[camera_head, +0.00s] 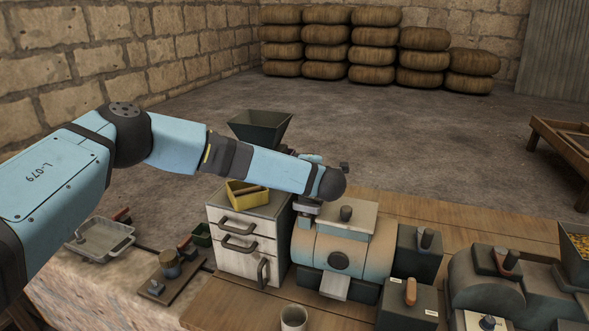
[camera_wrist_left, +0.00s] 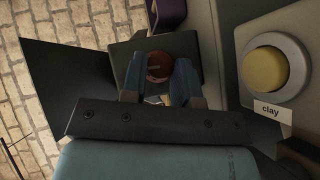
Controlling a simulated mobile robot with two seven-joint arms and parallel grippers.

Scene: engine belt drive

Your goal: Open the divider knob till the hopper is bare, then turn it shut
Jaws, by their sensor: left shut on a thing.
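A dark funnel-shaped hopper (camera_head: 262,124) stands behind my left forearm in the head view. Its visible inside is dark and shows no fill; its bottom is hidden. In the left wrist view my left gripper (camera_wrist_left: 160,78) is shut on a reddish-brown round knob (camera_wrist_left: 158,66), one finger on each side. This looks like the divider knob; how far it is turned I cannot tell. A dark sloping panel (camera_wrist_left: 65,80), perhaps the hopper's side, lies left of the fingers. In the head view my wrist hides the fingers and knob. My right gripper is not in view.
A yellow button labelled clay (camera_wrist_left: 265,69) is right of my fingers. A drawer cabinet (camera_head: 232,250) with a yellow tray (camera_head: 247,197), a rounded machine (camera_head: 325,245) and a cup (camera_head: 294,317) crowd the bench. Another hopper (camera_head: 580,240) at right holds yellow grains.

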